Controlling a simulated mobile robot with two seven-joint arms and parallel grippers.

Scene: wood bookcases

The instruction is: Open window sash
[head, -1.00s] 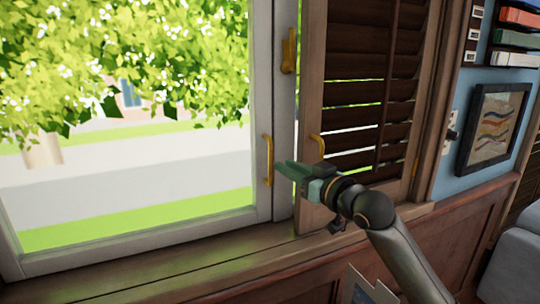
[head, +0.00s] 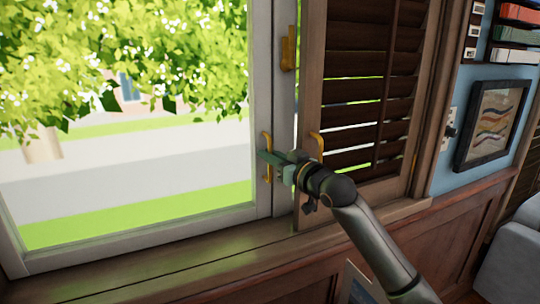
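The window sash (head: 263,80) is a pale grey frame around a large glass pane. A yellow vertical handle (head: 267,140) is on its right side. A second yellow fitting (head: 288,48) sits higher on the frame to the right. My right gripper (head: 270,163), with green fingers, is at the sash handle and covers its middle. The handle's top and lower end show above and below the fingers. I cannot tell whether the fingers are closed on it. The sash looks shut in its frame. My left gripper is not in view.
A brown louvred shutter (head: 370,105) with its own yellow handle (head: 317,143) stands right beside the sash. A wooden sill (head: 150,268) runs below. A framed picture (head: 492,122) hangs at the right, with a grey seat (head: 510,260) below it.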

